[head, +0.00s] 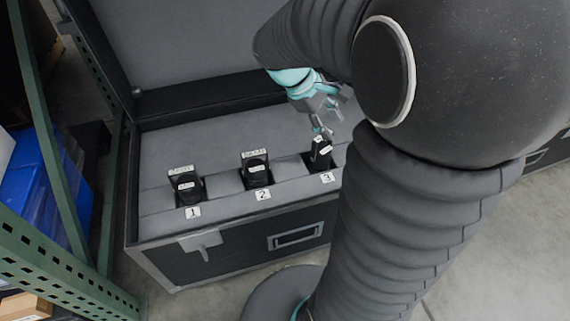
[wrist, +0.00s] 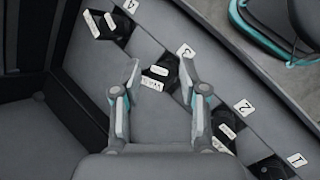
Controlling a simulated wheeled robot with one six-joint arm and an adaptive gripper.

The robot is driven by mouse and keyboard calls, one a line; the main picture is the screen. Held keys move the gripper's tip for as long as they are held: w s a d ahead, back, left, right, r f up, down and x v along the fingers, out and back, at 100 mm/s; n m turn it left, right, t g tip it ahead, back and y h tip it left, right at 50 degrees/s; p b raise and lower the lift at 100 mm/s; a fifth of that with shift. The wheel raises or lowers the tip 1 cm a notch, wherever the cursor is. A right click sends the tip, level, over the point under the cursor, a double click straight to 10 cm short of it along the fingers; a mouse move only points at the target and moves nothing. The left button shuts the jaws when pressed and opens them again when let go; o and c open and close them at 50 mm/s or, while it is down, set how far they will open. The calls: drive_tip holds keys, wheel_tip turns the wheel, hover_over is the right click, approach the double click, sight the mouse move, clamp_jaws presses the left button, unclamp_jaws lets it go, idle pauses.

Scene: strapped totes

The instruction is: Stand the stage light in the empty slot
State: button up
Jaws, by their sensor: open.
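A black stage light (head: 320,153) with white labels stands at slot 3 of the grey foam in the open case. In the wrist view the light (wrist: 160,74) lies between and just beyond my fingertips, beside the label 3. My gripper (head: 321,129) is open just above it; its spread fingers also show in the wrist view (wrist: 162,66). I cannot tell whether the light is fully seated. Other black lights stand in slot 1 (head: 187,187) and slot 2 (head: 255,172). Slot 4 (wrist: 104,22) shows a dark shape with white labels; my arm hides it in the head view.
The black case (head: 240,248) has its lid (head: 180,40) open at the back, and a latch (head: 200,240) at the front. A green rack (head: 60,165) with a blue bin (head: 45,190) stands close on the left. Concrete floor is clear at lower right.

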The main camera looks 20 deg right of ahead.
drive_tip(key=s+a+r+m+t+y, duration=0.2)
drive_tip(key=s+a, duration=0.3)
drive_tip(key=a, duration=0.3)
drive_tip(key=s+a+r+m+t+y, duration=0.2)
drive_tip(key=s+a+m+t+y, duration=0.2)
drive_tip(key=s+a+t, duration=0.1)
drive_tip(key=s+a, duration=0.1)
drive_tip(key=a, duration=0.1)
drive_tip(key=shift+a, duration=0.4)
idle(0.3)
